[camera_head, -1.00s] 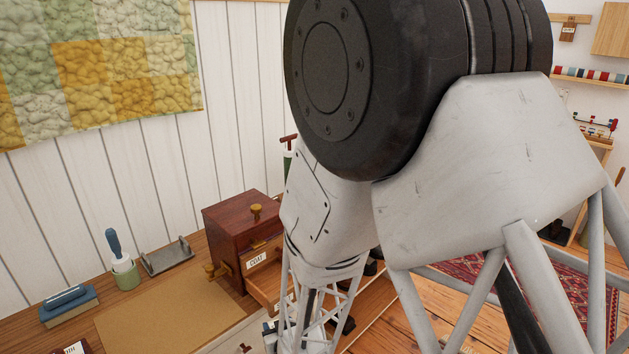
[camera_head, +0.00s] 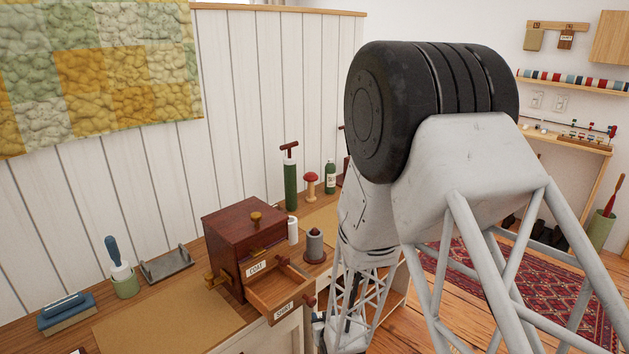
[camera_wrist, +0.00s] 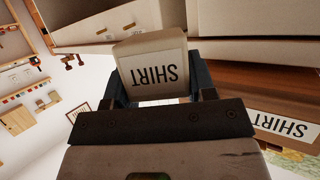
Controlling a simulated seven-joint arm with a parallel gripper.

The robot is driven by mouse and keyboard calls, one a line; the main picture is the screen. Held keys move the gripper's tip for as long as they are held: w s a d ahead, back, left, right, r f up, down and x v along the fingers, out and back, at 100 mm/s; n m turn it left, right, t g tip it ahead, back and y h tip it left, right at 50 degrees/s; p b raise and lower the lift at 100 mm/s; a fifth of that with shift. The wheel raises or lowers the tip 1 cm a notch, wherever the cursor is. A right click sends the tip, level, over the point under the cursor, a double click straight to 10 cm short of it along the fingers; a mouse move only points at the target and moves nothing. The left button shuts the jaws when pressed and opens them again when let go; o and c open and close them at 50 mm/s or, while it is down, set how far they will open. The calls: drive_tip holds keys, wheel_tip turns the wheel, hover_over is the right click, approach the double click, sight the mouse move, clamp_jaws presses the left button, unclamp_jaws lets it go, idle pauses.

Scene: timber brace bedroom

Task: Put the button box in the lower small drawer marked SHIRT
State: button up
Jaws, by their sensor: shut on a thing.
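A small cream box (camera_wrist: 152,50) with a SHIRT label is held between the two dark fingers of my gripper (camera_wrist: 160,88) in the wrist view. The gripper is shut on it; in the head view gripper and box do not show. A dark red wooden cabinet (camera_head: 238,235) stands on the bench in the head view, with a COAT label on its front. Below that label a small drawer (camera_head: 275,287) with a SHIRT label stands pulled out, and its visible inside looks empty. In the wrist view a brown wooden front (camera_wrist: 270,105) with a SHIRT label is right of the gripper.
A grey spool-like holder (camera_head: 314,245) and a white cylinder (camera_head: 293,231) stand beside the cabinet. A green pump (camera_head: 290,185), a red mushroom-shaped thing (camera_head: 311,186) and a green bottle (camera_head: 330,177) stand behind. A tan mat (camera_head: 165,320) lies clear at left.

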drive_tip(key=w+d+f+n+y, duration=0.1)
drive_tip(key=w+d+y, duration=0.1)
drive_tip(key=w+d, duration=0.5)
drive_tip(key=w+d+n+g+y, duration=0.1)
drive_tip(key=w+d+n, duration=0.1)
drive_tip(key=w+d, duration=0.6)
drive_tip(key=w, duration=0.7)
drive_tip(key=shift+w+f+y, duration=0.4)
drive_tip(key=shift+f, duration=0.1)
drive_tip(key=s+f+m+h, duration=0.2)
drive_tip(key=s+f+h, duration=0.1)
drive_tip(key=f, duration=0.6)
drive_tip(key=s+f+m+t+h, duration=0.1)
drive_tip(key=s+f+m+h, duration=0.2)
drive_tip(key=f, duration=0.6)
drive_tip(key=shift+s+h, duration=0.3)
drive_tip(key=shift+s, duration=0.85)
drive_tip(key=shift+a, duration=0.1)
